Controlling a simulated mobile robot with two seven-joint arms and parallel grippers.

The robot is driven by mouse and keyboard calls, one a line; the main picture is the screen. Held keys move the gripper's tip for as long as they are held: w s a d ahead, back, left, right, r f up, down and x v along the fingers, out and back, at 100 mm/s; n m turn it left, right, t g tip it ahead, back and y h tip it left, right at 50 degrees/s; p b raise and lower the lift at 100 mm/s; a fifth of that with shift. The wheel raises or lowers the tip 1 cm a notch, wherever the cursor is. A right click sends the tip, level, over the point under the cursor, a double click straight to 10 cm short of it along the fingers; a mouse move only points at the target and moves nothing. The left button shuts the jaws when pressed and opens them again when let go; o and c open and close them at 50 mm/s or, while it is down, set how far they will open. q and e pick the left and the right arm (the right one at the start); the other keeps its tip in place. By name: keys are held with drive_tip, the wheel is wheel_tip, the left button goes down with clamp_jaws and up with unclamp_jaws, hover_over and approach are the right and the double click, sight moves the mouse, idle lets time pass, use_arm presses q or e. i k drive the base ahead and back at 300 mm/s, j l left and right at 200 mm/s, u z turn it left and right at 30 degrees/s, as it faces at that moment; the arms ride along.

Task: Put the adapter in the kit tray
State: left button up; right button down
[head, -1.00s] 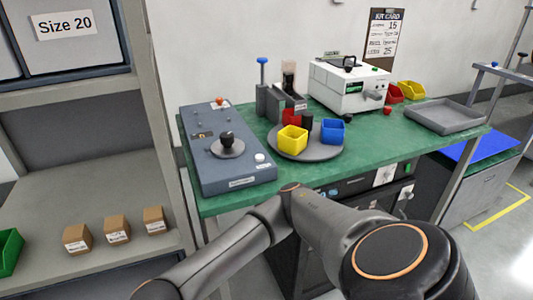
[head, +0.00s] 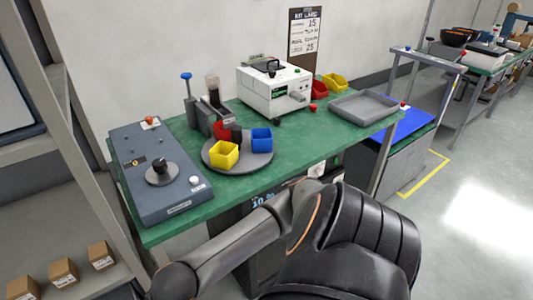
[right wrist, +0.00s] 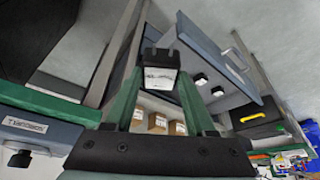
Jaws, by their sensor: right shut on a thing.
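My right gripper (right wrist: 160,88) has two green fingers in the right wrist view. It is shut on a small black block with a white label, the adapter (right wrist: 159,78), which sits between the fingertips. In the head view an empty, shallow grey tray (head: 345,112), which looks like the kit tray, lies at the right end of the green bench. The gripper and adapter do not show in the head view, so their distance from the tray cannot be told. My left gripper is in neither view.
The green bench (head: 290,160) carries a blue-grey control panel (head: 130,172), a round turntable (head: 258,163) with yellow, red and blue bins, and a white instrument (head: 275,92). Red and yellow bins (head: 334,82) stand behind the tray. Small boxes (head: 64,272) sit on the shelf at lower left.

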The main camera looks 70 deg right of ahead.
sight(364, 109)
drive_tip(key=k+l+z, duration=0.1)
drive_tip(key=l, duration=0.4)
drive_tip(key=k+l, duration=0.25)
drive_tip(key=l, duration=0.25)
drive_tip(key=k+l+z, duration=0.15)
drive_tip(key=l, duration=0.4)
drive_tip(key=k+l+z, duration=0.1)
drive_tip(key=l, duration=0.4)
drive_tip(key=k+l, duration=0.15)
drive_tip(key=l, duration=0.4)
drive_tip(key=k+l+z, duration=0.15)
drive_tip(key=l, duration=0.4)
drive_tip(key=l+z, duration=0.1)
drive_tip(key=l, duration=0.45)
drive_tip(key=k, duration=0.05)
